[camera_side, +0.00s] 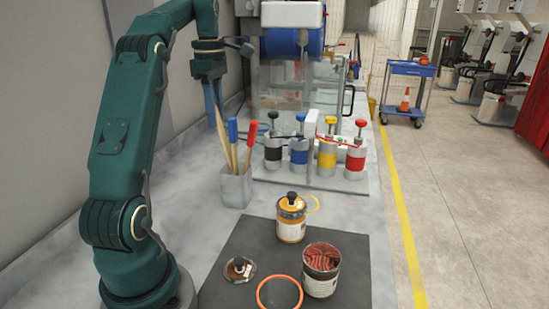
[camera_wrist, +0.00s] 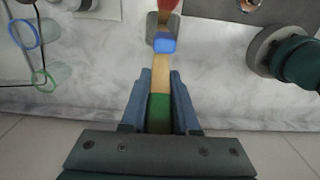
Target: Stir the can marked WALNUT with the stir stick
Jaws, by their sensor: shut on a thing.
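My gripper (camera_side: 213,116) is shut on a wooden stir stick with a green end, seen between the fingers in the wrist view (camera_wrist: 160,112). The stick slants down and its lower end is in the grey holder (camera_side: 236,188). A blue-ended stick (camera_side: 232,132) and a red-ended stick (camera_side: 251,134) also stand there. An open can (camera_side: 321,275) with streaked reddish-brown contents stands at the front right of the dark mat. A can with an amber top and black knob (camera_side: 290,220) stands behind it. I cannot read either label.
A round lid or dish (camera_side: 239,268) and an orange ring (camera_side: 279,293) lie on the dark mat (camera_side: 240,240). Several pump-topped canisters, including a red one (camera_side: 356,158), stand behind the holder. Bare bench lies left of the holder.

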